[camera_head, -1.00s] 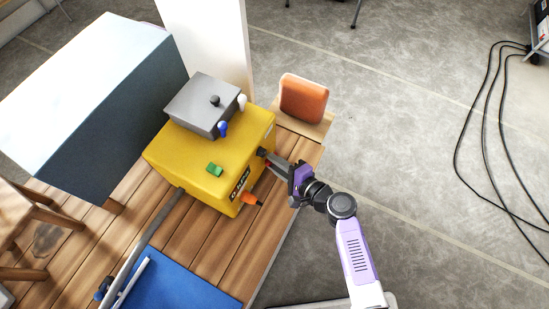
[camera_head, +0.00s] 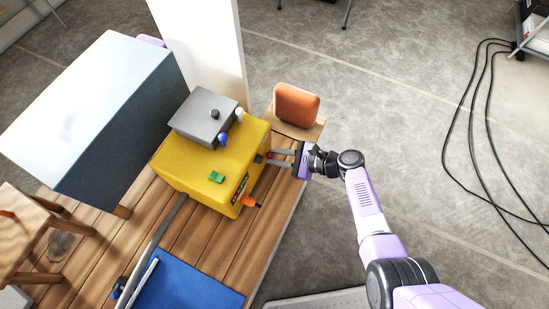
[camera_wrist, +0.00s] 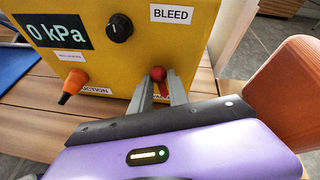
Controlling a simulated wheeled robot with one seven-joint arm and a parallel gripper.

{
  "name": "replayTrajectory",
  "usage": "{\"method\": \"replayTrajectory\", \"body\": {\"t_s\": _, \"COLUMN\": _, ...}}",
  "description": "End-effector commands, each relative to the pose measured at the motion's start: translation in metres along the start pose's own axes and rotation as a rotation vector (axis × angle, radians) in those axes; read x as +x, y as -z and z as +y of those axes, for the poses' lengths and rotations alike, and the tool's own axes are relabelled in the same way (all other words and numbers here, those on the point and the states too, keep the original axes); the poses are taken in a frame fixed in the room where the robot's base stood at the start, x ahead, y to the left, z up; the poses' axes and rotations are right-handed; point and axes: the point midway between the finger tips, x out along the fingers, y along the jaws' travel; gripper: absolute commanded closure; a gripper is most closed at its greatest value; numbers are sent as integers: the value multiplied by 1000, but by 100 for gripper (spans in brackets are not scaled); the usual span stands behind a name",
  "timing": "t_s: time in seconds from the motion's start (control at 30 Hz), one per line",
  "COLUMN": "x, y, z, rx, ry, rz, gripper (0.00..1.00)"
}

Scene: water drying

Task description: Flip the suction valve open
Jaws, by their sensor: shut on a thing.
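The yellow pump box (camera_head: 190,172) stands on the wooden table, and its front panel (camera_wrist: 200,35) fills the top of the wrist view. A red-tipped lever (camera_wrist: 158,74) sticks out below the BLEED label. My gripper (camera_wrist: 160,88) has its two grey fingers closed around this red lever. In the head view my gripper (camera_head: 271,158) reaches the box's right side. An orange-tipped lever (camera_wrist: 74,82) points down and left, beside a partly hidden label ending in "UCTION" (camera_wrist: 92,90). It also shows in the head view (camera_head: 251,201).
A black knob (camera_wrist: 120,28) and a 0 kPa display (camera_wrist: 56,32) are on the panel. A grey box (camera_head: 203,117) sits on top. An orange block (camera_head: 296,104) stands behind my gripper. A blue mat (camera_head: 190,281) lies in front.

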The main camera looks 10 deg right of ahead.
Motion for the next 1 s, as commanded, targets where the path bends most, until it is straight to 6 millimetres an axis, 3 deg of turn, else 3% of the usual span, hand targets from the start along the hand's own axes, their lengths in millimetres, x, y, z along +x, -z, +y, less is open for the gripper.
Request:
{"method": "replayTrajectory", "body": {"t_s": 0.4, "x": -1, "y": 5, "z": -10, "rx": 201, "ry": -82, "rz": -41, "gripper": 100}}
{"method": "replayTrajectory", "body": {"t_s": 1.0, "x": -1, "y": 6, "z": -11, "rx": 238, "ry": -97, "rz": -48, "gripper": 100}}
